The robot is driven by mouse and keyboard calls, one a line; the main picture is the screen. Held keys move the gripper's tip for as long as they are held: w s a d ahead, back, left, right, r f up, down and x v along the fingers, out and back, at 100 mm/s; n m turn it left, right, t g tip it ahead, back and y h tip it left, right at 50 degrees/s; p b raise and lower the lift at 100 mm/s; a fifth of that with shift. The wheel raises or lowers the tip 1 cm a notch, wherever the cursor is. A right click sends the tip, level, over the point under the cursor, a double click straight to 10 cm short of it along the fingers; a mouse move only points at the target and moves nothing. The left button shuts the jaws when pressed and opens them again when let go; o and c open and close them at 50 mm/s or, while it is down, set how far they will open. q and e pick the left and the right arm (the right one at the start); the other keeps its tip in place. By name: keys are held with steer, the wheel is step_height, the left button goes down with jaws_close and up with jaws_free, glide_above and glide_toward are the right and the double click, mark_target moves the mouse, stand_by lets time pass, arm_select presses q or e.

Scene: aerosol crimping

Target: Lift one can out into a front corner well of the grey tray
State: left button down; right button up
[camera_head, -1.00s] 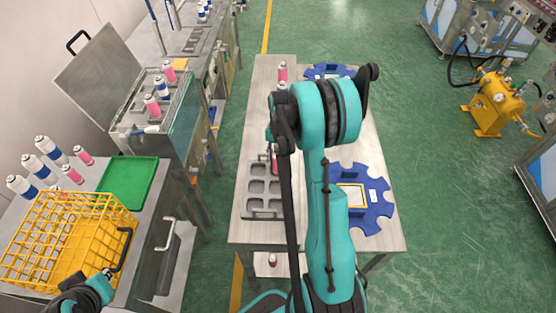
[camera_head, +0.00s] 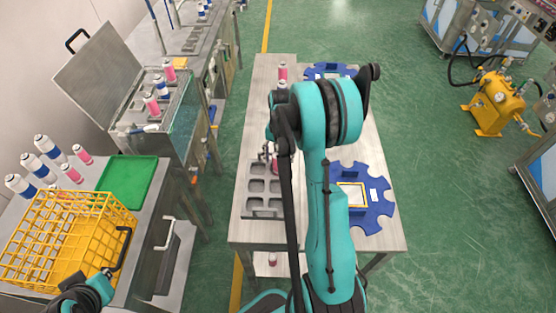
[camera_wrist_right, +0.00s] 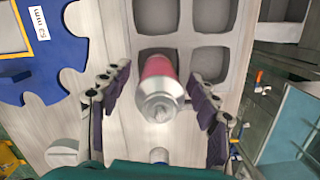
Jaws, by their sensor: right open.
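The grey tray (camera_head: 257,186) lies on the middle table and its square wells also show in the wrist view (camera_wrist_right: 190,42). A pink can (camera_wrist_right: 158,85) with a silver top is upright at a well at the tray's back right; its base is partly hidden, so I cannot tell how deep it sits. My right gripper (camera_wrist_right: 160,105) is open, with one finger on each side of the can and gaps visible. In the head view my right arm hides much of this area. My left gripper (camera_head: 107,273) is beside the yellow crate; its jaws are unclear.
Blue notched plates (camera_head: 362,212) lie right of the tray. Another pink can (camera_head: 283,71) stands farther back on the table. The yellow crate (camera_head: 70,240), a green tray (camera_head: 127,182) and several cans stand on the left bench. The table's front edge is bare.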

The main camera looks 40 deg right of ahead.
steer(key=r, duration=0.7)
steer(key=d+r, duration=0.1)
steer(key=r, duration=0.3)
steer(key=shift+w+r, duration=0.25)
steer(key=shift+w, duration=0.15)
arm_select(q)
steer(key=shift+s, duration=0.1)
arm_select(e)
steer(key=shift+s+f, duration=0.1)
